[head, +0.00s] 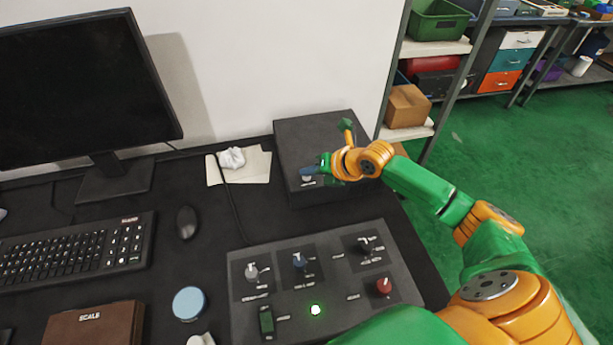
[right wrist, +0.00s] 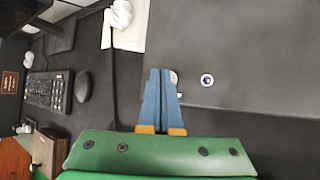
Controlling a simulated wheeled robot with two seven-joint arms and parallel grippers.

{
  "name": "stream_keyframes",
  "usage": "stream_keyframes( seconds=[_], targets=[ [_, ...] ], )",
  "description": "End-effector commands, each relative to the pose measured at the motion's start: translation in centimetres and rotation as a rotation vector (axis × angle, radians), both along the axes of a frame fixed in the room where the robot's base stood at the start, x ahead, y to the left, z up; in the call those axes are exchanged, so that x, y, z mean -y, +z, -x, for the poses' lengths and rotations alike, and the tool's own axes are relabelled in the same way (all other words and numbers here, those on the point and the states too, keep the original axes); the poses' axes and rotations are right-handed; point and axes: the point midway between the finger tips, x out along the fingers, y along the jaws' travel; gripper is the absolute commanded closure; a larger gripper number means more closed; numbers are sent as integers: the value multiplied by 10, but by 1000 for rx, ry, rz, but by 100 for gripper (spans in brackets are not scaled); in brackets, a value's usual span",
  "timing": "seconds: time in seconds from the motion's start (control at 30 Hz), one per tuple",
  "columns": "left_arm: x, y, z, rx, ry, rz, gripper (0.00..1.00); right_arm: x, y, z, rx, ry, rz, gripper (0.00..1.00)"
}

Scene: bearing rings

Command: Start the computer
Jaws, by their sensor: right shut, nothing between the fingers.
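A black computer box (head: 325,130) stands on the desk at the back right. In the right wrist view it is the grey surface (right wrist: 250,50) at the right, with a round button (right wrist: 207,80) with a light ring. A second small pale round part (right wrist: 174,77) is partly hidden behind my fingers. My right gripper (head: 308,173) is over the front left part of the box. Its blue fingers (right wrist: 160,74) are shut together and empty, to the left of the round button. I cannot tell whether they touch the box. My left gripper is not in view.
A monitor (head: 80,90), keyboard (head: 75,250) and mouse (head: 187,222) are at the left. White crumpled paper (head: 232,158) lies on a sheet beside the box. A control panel (head: 325,268) with knobs and a lit green button is in front. A blue disc (head: 189,303) lies nearby.

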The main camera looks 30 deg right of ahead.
Motion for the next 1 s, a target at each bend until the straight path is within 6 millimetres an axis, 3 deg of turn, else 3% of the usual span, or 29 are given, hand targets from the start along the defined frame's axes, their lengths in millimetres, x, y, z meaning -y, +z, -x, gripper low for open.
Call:
stream_keyframes(
  seconds=[0.53, 1.0],
  targets=[
    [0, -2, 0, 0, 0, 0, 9, 0, -3, 0, -1, 0, 1, 100],
    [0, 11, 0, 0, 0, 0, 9, 0, 12, 0, 0, 0, 0, 100]
  ],
)
